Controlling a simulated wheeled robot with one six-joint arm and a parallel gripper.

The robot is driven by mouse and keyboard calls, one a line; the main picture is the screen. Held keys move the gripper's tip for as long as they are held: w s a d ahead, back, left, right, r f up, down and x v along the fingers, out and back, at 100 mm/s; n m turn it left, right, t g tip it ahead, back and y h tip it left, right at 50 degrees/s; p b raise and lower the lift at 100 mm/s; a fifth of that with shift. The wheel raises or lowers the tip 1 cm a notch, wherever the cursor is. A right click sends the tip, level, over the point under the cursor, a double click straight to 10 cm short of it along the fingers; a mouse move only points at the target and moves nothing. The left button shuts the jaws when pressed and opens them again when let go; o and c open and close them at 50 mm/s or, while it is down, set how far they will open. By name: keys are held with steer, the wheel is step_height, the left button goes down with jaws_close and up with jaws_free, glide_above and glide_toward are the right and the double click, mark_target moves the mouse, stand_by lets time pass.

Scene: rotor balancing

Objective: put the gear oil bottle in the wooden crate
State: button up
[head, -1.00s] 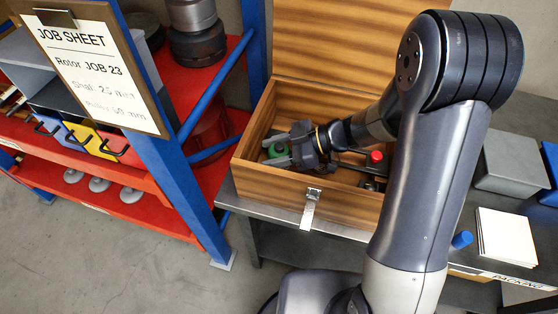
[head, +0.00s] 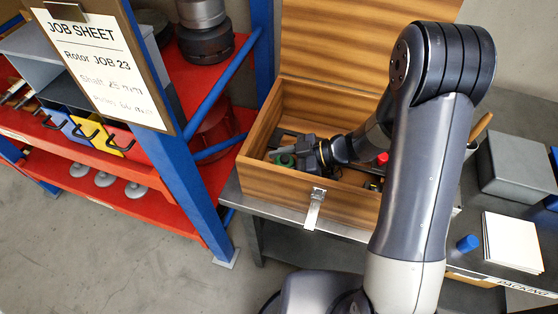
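The open wooden crate (head: 270,182) stands on the bench in the middle of the head view, its lid raised at the back. My gripper (head: 289,156) reaches inside its left part, pointing left.
A red-topped item (head: 382,158) is in the crate, right of my gripper. A blue-and-red rack (head: 190,180) stands close on the left.

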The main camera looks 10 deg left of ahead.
steer(key=shift+f, duration=0.2)
steer(key=o, duration=0.8)
steer(key=shift+r, duration=0.1)
steer(key=shift+r, duration=0.25)
steer(key=b+v, duration=0.1)
steer(key=v, duration=1.1)
steer(key=shift+r, duration=0.2)
